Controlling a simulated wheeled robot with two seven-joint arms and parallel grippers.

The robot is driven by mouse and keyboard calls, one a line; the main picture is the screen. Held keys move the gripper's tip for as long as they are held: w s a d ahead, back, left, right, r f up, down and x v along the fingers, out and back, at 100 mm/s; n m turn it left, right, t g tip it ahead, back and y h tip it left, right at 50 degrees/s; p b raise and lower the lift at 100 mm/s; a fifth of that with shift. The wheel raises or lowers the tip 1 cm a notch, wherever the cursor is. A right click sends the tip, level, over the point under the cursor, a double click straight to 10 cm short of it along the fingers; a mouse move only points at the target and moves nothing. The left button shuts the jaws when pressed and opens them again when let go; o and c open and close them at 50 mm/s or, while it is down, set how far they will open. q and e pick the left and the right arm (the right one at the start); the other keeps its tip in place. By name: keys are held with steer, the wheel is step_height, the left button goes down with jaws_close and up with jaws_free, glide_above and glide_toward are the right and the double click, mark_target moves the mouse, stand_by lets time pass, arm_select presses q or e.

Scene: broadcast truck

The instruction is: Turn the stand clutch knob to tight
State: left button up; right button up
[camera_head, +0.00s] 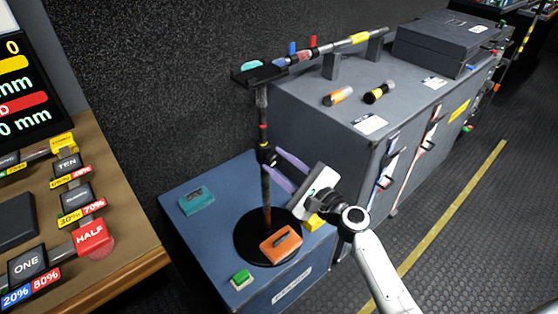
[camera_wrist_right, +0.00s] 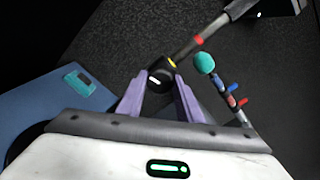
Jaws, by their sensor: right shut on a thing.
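The stand (camera_head: 264,125) is an upright dark pole on a round black base (camera_head: 250,248). It stands on a low blue-topped case. The clutch knob (camera_head: 265,154) is a black piece partway up the pole. In the right wrist view the knob (camera_wrist_right: 160,79) shows a white mark, with a yellow mark on the pole just beside it. My right gripper (camera_head: 272,160) comes from the right with its purple fingers shut on the knob. The fingertips also show in the right wrist view (camera_wrist_right: 159,84), one on each side of the knob. My left gripper is out of view.
An orange box (camera_head: 281,244), a green button block (camera_head: 241,279) and a teal box (camera_head: 196,201) lie around the base. A boom (camera_head: 345,44) rests across the stand top and the grey cabinet (camera_head: 330,109). A wooden desk with labelled blocks (camera_head: 93,237) is at left.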

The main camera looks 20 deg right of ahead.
steer(key=shift+m, duration=0.6)
steer(key=shift+f, duration=0.1)
steer(key=o, duration=1)
steer(key=shift+o, duration=0.2)
steer(key=shift+s, duration=0.1)
steer(key=v, duration=1)
steer(key=shift+s, duration=0.1)
